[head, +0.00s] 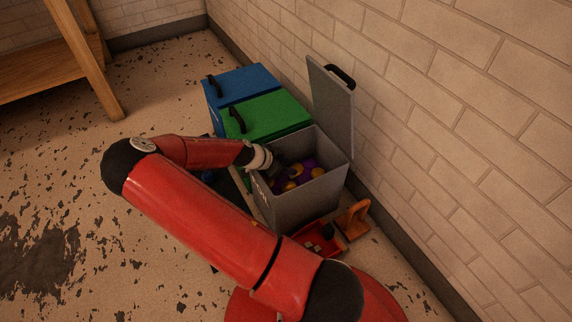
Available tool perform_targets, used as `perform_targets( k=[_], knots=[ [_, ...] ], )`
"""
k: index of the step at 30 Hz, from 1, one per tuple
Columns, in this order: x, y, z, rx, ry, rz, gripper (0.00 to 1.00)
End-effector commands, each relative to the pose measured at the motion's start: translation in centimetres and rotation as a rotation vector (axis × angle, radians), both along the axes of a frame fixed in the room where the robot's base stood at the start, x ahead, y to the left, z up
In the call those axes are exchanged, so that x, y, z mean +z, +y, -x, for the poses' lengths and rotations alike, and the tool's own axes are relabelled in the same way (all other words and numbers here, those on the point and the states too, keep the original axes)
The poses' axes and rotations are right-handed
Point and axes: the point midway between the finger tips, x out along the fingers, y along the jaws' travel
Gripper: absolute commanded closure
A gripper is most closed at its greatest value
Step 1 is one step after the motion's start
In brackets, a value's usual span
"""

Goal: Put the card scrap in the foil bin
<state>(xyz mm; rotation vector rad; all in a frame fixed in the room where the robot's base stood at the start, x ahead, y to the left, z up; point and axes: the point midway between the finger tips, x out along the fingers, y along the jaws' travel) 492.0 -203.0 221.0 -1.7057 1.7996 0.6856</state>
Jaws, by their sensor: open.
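A grey bin (310,197) stands by the wall with its hinged lid (331,105) raised. Purple and yellow-orange things (297,175) lie inside it, some perhaps rolls. I cannot tell from any marking whether this is the foil bin. My gripper (283,166) is at the left part of the grey bin's mouth, dark and small in the picture. It is open, and its fingertips are hard to make out against the dark inside. I cannot pick out a card scrap in this view.
A green-lidded bin (272,115) and a blue-lidded bin (244,83) stand shut behind the grey one. A red tray (327,247) with small things and an orange object (353,219) sit in front of it. A wooden table (40,77) stands at upper left. Left floor is clear.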

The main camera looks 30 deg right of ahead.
Motion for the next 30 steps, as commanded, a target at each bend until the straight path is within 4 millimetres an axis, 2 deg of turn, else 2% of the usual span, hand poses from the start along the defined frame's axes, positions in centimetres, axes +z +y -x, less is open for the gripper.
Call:
perform_targets(
  k=[1,2,8,15,21,30],
  knots=[
    [-1.2,0.2,0.3,0.001,0.011,-0.006,0.58],
    [-1.1,0.2,0.3,0.001,0.01,-0.006,0.58],
    [0.8,0.3,0.3,0.001,0.01,-0.006,0.58],
    [4.7,4.5,-0.1,0.006,0.006,-0.005,0.58],
    [7.6,7.2,-0.2,0.004,0.005,-0.004,0.58],
    [9.1,8.7,-0.2,0.001,0.008,-0.003,0.58]
  ],
)
